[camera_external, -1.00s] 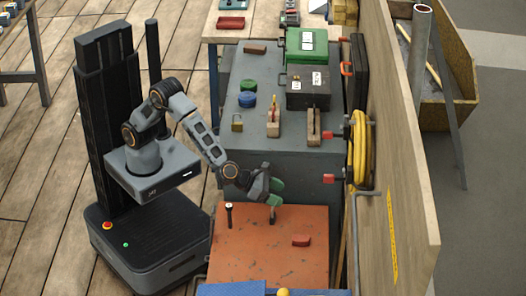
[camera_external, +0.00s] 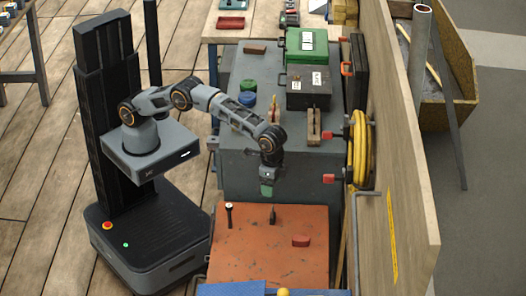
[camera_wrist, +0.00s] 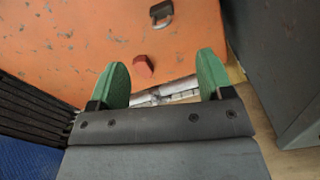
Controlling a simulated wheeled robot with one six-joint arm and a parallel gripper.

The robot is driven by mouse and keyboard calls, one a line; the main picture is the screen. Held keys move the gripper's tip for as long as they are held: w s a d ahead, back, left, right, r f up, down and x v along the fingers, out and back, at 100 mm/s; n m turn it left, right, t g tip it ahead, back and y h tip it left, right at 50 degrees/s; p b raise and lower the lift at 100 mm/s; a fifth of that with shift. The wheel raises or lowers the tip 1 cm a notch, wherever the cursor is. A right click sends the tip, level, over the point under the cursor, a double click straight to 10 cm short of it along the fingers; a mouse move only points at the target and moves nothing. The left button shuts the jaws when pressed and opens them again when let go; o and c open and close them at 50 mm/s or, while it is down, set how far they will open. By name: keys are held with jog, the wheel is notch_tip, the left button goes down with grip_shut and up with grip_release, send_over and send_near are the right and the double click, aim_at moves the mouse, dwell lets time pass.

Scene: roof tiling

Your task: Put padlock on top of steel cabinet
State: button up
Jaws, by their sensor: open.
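My gripper (camera_external: 267,188) is open and empty, pointing down in front of the grey cabinet's near side. Its two green fingers stand apart in the wrist view (camera_wrist: 163,60). I cannot tell for sure which cabinet is the steel one.
A wooden wall (camera_external: 400,130) with a yellow hose (camera_external: 359,150) closes the right side.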

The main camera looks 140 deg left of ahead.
aim_at(273, 218)
notch_tip(273, 218, down, 14)
jog(key=shift+a+r+b, duration=0.1)
jog(key=shift+r+b, duration=0.05)
jog(key=shift+b, duration=0.8)
jog(key=shift+r, duration=0.15)
jog(key=c, duration=1.2)
